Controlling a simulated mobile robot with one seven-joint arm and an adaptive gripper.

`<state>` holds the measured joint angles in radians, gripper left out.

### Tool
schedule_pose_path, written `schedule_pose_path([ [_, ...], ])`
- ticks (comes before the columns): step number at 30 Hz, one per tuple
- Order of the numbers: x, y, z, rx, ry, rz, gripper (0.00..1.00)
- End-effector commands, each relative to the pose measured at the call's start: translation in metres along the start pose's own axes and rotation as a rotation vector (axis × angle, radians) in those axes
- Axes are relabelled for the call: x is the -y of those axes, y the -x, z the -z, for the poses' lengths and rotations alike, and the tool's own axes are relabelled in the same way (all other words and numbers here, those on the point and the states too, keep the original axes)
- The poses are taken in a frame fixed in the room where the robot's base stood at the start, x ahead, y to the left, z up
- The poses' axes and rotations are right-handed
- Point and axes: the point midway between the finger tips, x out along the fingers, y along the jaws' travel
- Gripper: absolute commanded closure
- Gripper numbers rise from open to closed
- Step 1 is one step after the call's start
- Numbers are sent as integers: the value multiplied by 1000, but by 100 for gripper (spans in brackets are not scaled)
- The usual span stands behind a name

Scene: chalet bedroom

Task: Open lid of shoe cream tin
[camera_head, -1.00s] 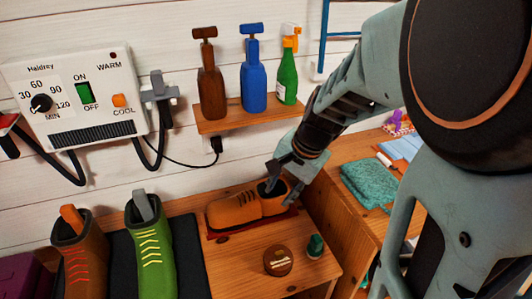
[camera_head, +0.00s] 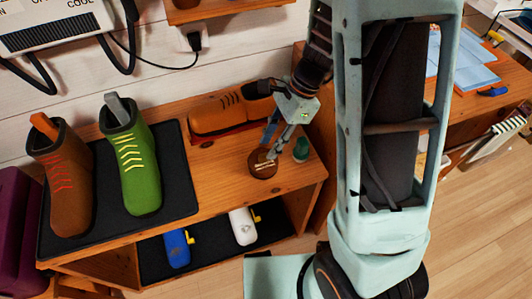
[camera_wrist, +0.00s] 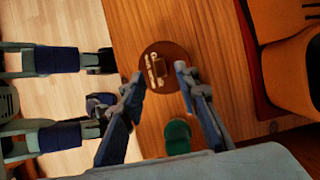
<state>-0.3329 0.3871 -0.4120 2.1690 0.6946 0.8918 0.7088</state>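The shoe cream tin (camera_head: 261,167) is small, round and brown, with pale lettering on its lid. It stands near the front edge of the wooden bench top, and its lid looks closed. My gripper (camera_head: 277,147) points down just above and beside the tin in the head view. In the wrist view the tin (camera_wrist: 165,68) shows just beyond my fingertips, roughly centred between them. My gripper (camera_wrist: 160,78) is open, its fingers apart with nothing held. I cannot tell whether a finger touches the tin.
A small green object (camera_head: 301,150) stands right of the tin, close to my gripper. An orange-brown shoe (camera_head: 222,112) lies behind on a red base. Brown (camera_head: 63,170) and green (camera_head: 133,165) boots stand on a dark mat at left. White (camera_head: 243,226) and blue (camera_head: 176,248) items lie on the lower shelf.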

Motion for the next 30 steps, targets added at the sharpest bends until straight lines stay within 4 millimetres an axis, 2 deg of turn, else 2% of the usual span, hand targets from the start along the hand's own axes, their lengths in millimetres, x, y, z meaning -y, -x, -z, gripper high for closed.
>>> schedule_pose_path([
  [1, 0, -12, 1, 0, -1, -2, 71],
  [3, -1, -23, 1, -1, -1, -3, 71],
  [7, 0, -36, 1, -1, 0, -1, 71],
  [19, 0, -42, 0, -1, 0, 1, 71],
  [27, 0, -42, 0, -1, 0, 1, 100],
  [30, 0, -42, 0, -1, 0, 1, 100],
])
